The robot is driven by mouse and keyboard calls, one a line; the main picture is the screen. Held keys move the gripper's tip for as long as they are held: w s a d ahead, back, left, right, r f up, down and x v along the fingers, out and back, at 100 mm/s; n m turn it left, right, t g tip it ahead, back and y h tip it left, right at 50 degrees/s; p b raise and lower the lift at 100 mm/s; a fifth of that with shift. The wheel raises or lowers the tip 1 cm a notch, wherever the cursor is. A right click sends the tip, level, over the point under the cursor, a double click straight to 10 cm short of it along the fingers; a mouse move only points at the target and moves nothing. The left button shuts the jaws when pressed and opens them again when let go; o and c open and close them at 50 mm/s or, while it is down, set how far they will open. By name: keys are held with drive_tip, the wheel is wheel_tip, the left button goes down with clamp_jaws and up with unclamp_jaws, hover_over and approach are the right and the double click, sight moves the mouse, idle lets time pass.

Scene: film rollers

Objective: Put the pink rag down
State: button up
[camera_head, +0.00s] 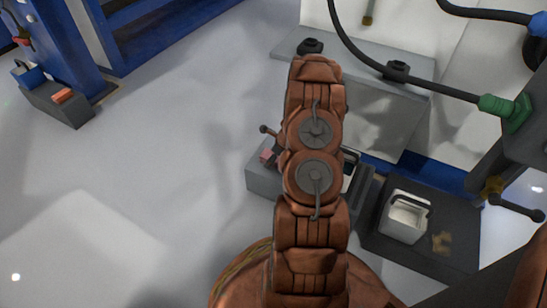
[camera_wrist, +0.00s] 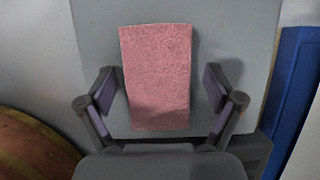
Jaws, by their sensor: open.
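The pink rag (camera_wrist: 157,75) lies flat on a grey surface (camera_wrist: 240,30) in the wrist view, its long side running away from me. My gripper (camera_wrist: 160,90) is open, with one finger on each side of the rag's lower half and a gap between each finger and the rag. In the head view a small part of the pink rag (camera_head: 267,156) shows on a grey block (camera_head: 262,180), to the left of my arm. My arm hides most of that block and my gripper there.
To the right, a dark platform (camera_head: 455,265) holds a white container (camera_head: 404,216). A grey panel (camera_head: 375,125) with black knobs stands behind my arm. At far left a grey block (camera_head: 60,108) holds an orange item (camera_head: 63,96). The floor at left is clear.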

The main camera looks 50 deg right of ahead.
drive_tip(key=shift+r, duration=0.1)
drive_tip(key=p+v, duration=0.3)
drive_tip(key=v, duration=0.4)
drive_tip(key=shift+r, duration=0.2)
drive_tip(key=a+r+n+g+y, duration=0.1)
drive_tip(key=a+r+n+y, duration=0.1)
drive_tip(key=a+r+n, duration=0.85)
drive_tip(key=a+r+n+g+y, duration=0.15)
drive_tip(key=a+r+n, duration=0.45)
drive_tip(key=a+r, duration=0.85)
drive_tip(key=s+a+r+n+g+h, duration=0.1)
drive_tip(key=s+a+r+n+g, duration=0.2)
drive_tip(key=s+a+n, duration=0.75)
drive_tip(key=s+a+r+n+g+h, duration=0.1)
drive_tip(key=s+r+n+h, duration=0.1)
drive_tip(key=s, duration=0.6)
drive_tip(key=s+a+r+n+g+h, duration=0.1)
drive_tip(key=s+r+n, duration=0.1)
drive_tip(key=s, duration=0.7)
drive_tip(key=shift+s+a+r+n+h, duration=0.2)
drive_tip(key=shift+a+r+n+h, duration=0.2)
drive_tip(key=shift+n, duration=0.5)
